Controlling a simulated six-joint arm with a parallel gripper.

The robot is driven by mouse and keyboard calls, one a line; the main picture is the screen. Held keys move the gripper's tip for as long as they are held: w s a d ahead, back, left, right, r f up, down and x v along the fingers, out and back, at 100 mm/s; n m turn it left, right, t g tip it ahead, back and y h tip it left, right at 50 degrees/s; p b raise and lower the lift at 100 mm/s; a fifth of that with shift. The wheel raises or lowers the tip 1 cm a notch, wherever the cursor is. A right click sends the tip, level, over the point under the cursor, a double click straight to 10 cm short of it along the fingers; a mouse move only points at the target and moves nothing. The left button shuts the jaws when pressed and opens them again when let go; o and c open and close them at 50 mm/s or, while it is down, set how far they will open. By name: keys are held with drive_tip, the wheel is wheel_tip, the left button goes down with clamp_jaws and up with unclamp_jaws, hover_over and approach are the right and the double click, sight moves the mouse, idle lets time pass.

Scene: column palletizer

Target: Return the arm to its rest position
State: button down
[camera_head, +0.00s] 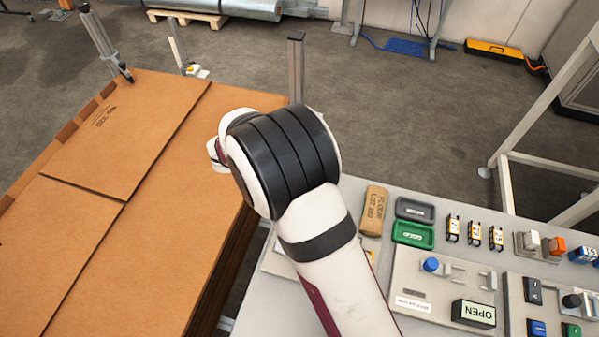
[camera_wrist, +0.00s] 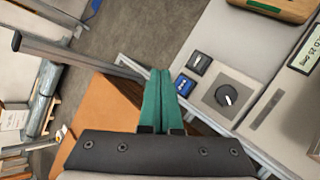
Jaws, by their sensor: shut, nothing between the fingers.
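My gripper (camera_wrist: 160,76) shows in the wrist view with its two green fingers pressed together and nothing between them. It is above the gap between the cardboard stack (camera_wrist: 97,115) and the panel table (camera_wrist: 238,125). In the head view my white and black arm rises from the bottom edge and hides the gripper.
The cardboard stack (camera_head: 120,140) fills the left of the head view. The table (camera_head: 470,200) at right carries a green tray (camera_head: 413,232), a dark tray (camera_head: 414,209), a tan block (camera_head: 374,210), an OPEN sign (camera_head: 474,313) and switches. A metal post (camera_head: 296,65) stands behind my arm.

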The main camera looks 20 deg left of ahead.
idle(0.3)
drive_tip(key=s+d+r+m+g, duration=0.2)
drive_tip(key=s+d+r+m, duration=0.25)
drive_tip(key=d, duration=0.25)
drive_tip(key=s+d+r+m+g, duration=0.2)
drive_tip(key=s+d+r+m, duration=0.15)
drive_tip(key=d+m, duration=0.35)
drive_tip(key=s+d+r+m+g, duration=0.3)
drive_tip(key=s+d+m, duration=0.1)
drive_tip(key=d, duration=0.4)
drive_tip(key=s+m+g+y, duration=0.1)
drive_tip(key=s+m+y, duration=0.4)
drive_tip(key=s+m, duration=0.7)
drive_tip(key=s, duration=0.6)
drive_tip(key=shift+r+g+y, duration=0.3)
drive_tip(key=shift+r, duration=0.1)
drive_tip(key=shift+s+a, duration=0.1)
